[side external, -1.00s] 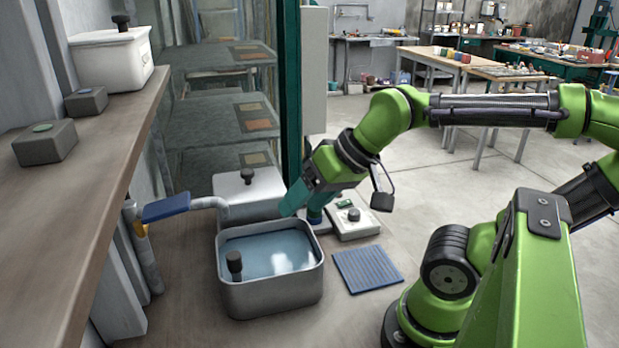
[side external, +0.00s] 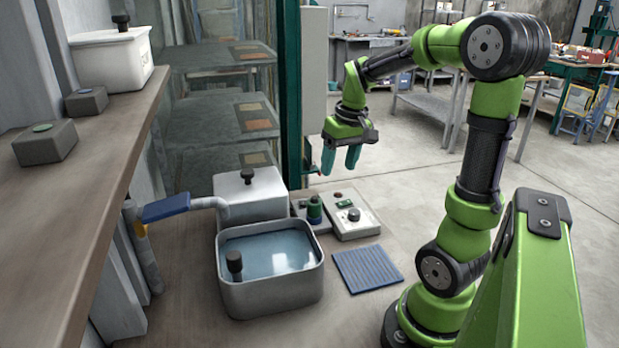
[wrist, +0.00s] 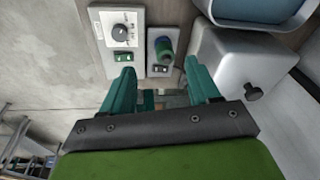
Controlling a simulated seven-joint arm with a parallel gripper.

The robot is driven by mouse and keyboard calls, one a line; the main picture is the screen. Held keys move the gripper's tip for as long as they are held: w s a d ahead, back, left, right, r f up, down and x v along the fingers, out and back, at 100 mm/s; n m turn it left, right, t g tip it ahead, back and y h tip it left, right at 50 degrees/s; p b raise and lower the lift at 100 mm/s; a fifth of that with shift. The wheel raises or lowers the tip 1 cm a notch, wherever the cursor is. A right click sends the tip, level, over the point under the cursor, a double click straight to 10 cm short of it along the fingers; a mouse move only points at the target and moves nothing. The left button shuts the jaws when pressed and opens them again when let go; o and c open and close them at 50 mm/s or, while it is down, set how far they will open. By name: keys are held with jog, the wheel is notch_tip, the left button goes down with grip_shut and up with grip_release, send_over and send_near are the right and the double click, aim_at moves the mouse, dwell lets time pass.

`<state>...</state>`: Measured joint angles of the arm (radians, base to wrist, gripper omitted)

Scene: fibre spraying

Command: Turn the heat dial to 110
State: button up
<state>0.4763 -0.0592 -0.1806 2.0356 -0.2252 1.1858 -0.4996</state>
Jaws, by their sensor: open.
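The heat dial (side external: 354,214) is a dark round knob on a white control box (side external: 367,229) to the right of the water basin. In the wrist view the heat dial (wrist: 120,32) sits at the upper left with markings around it, too small to read. A green switch (wrist: 122,57) is on the same box. My gripper (side external: 341,172) points down above and behind the control box, with its teal fingers apart and nothing between them. In the wrist view my gripper (wrist: 160,80) is clear of the dial.
A grey basin of water (side external: 270,300) stands left of the box, with a lidded white container (side external: 250,208) behind it. A green-topped cylinder (side external: 314,210) stands close beside the box. A blue ribbed mat (side external: 367,269) lies in front. A wooden shelf (side external: 90,190) runs along the left.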

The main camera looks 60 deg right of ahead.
aim_at(354, 212)
jog(key=s+d+n+g, duration=0.2)
jog(key=d+n, duration=0.1)
jog(key=d, duration=0.5)
jog(key=shift+n, duration=0.4)
jog(key=f, duration=1.6)
jog(key=shift+a+f, duration=0.35)
jog(key=shift+a, duration=0.05)
jog(key=c, duration=1)
jog(key=shift+c, duration=0.2)
